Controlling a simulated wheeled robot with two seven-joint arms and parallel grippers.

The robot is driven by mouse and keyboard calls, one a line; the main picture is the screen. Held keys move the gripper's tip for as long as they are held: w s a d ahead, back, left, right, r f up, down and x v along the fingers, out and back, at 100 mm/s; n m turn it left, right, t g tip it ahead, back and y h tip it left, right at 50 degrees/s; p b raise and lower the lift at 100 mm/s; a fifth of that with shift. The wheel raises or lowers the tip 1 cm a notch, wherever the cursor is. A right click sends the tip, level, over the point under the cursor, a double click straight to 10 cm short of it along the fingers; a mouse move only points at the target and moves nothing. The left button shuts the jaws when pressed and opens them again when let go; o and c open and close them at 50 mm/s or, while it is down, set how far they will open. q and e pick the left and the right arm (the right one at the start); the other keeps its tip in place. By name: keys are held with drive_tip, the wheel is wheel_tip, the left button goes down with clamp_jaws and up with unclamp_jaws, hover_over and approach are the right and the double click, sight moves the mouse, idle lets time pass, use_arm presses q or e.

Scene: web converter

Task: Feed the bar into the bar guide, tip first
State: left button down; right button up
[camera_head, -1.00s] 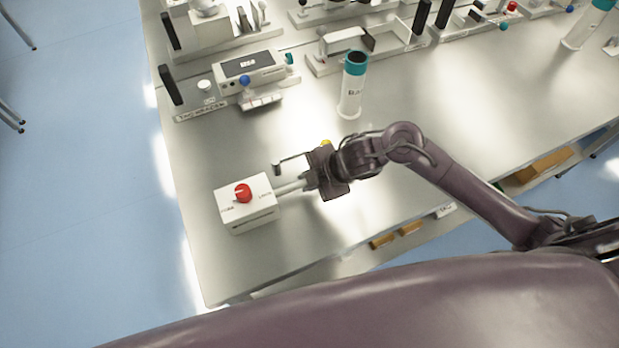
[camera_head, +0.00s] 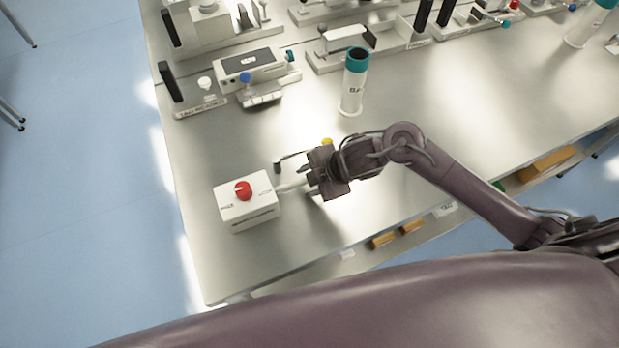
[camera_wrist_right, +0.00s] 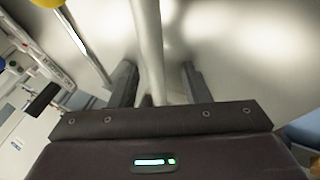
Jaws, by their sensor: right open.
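A pale round bar (camera_head: 290,187) reaches from the right side of a white box with a red knob (camera_head: 250,213) toward my right gripper. The box may be the bar guide; its label is too blurred to read. I cannot tell how far the bar's end goes into the box. My right gripper (camera_head: 311,178) is at the bar's other end. In the right wrist view the bar (camera_wrist_right: 149,45) runs between the two spread fingers of this gripper (camera_wrist_right: 158,84), with a gap to the right finger. My left gripper is not in view.
A thin rod (camera_head: 294,156) lies just behind the right gripper, near a yellow knob (camera_head: 327,141). A white cylinder with a teal rim (camera_head: 352,92) stands farther back. Several devices line the back of the table (camera_head: 240,270). The table's front left is clear.

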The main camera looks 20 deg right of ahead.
drive_tip(key=v, duration=0.7)
drive_tip(key=shift+d+r, duration=0.2)
drive_tip(key=shift+r, duration=0.1)
drive_tip(key=shift+s+d, duration=0.1)
drive_tip(key=shift+s, duration=0.1)
